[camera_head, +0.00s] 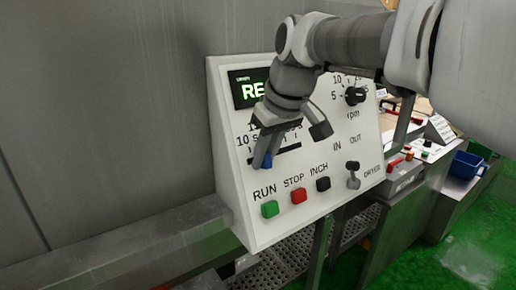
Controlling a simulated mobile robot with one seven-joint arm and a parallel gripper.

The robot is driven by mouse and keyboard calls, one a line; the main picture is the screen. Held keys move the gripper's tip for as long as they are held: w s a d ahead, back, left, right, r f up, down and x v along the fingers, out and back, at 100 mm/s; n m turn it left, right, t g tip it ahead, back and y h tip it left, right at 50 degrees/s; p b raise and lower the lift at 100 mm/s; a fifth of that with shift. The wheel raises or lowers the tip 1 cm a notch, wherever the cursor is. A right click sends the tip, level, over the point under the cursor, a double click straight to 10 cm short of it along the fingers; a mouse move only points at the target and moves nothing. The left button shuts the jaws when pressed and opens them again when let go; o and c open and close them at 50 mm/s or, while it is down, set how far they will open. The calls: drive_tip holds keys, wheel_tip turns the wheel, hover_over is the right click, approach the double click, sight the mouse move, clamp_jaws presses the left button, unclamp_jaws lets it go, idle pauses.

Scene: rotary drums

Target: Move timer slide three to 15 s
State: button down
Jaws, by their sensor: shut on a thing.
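A white control panel (232,178) faces me. A dark horizontal slide slot (289,148) runs across its left half, with a printed scale above it that my gripper partly covers; a "10" shows at its left end. My gripper (264,160) is at the left end of the slot, shut on a small blue slide knob (267,161). The knob is mostly hidden by the fingers. I cannot read which scale mark it stands at, nor any "15" or slide number.
Below the slot are a green RUN button (270,209), a red STOP button (299,196) and a black INCH button (323,184). A blue bin (466,165) stands farther right.

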drive_tip(key=shift+w+d, duration=0.65)
drive_tip(key=shift+d, duration=0.2)
drive_tip(key=shift+s+a+r, duration=0.1)
drive_tip(key=c, duration=0.8)
unclamp_jaws()
drive_tip(key=v, duration=1.7)
drive_tip(key=shift+s+p, duration=0.2)
drive_tip(key=shift+p, duration=0.1)
